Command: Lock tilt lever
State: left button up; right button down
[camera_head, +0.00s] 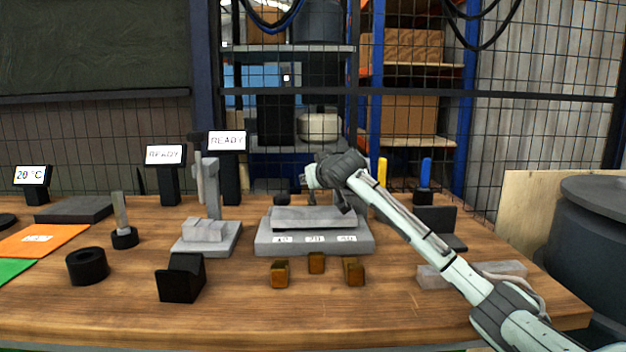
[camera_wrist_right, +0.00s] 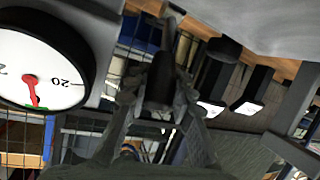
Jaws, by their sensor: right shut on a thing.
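My right gripper (camera_head: 325,190) hangs over the back right part of a grey tilt fixture (camera_head: 262,240), whose base has white labels along its front. In the right wrist view the gripper (camera_wrist_right: 158,100) is shut on a dark lever (camera_wrist_right: 160,78), with one finger on each side of it. In the head view the lever cannot be made out behind the gripper. My left gripper is not in view.
Brass blocks (camera_head: 316,263) stand in front of the fixture. A grey block on a plate (camera_head: 205,235) stands left, with READY displays (camera_head: 227,141) behind. A black V-shaped block (camera_head: 181,278) is at front left. A yellow post (camera_head: 382,172) stands right of the gripper.

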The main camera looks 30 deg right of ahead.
jog(key=c, duration=1.3)
grip_release()
jog(key=v, duration=1.2)
